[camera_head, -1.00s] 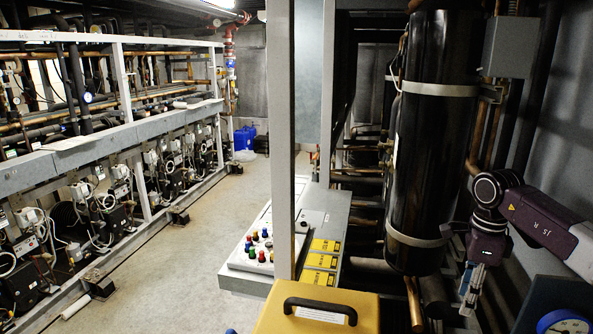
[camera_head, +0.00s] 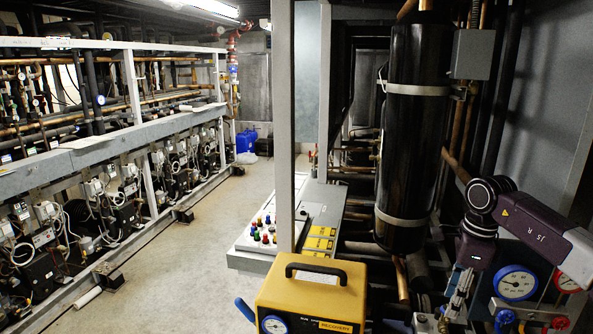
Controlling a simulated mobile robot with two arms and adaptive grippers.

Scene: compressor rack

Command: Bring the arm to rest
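My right arm (camera_head: 540,228) comes in from the right edge, with a dark wrist joint and a pale link. My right gripper (camera_head: 456,298) hangs down from it at the lower right, in front of the gauges and valves. It is small and cluttered behind, so I cannot tell whether its fingers are apart or together. I see nothing clearly held in it. My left arm and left gripper are not in view.
A yellow recovery unit (camera_head: 312,292) with a black handle stands at the bottom centre. Gauges (camera_head: 516,283) with red and blue knobs sit beside my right gripper. A black cylinder (camera_head: 414,130) stands behind. Open floor (camera_head: 190,250) lies left of the control panel (camera_head: 322,216).

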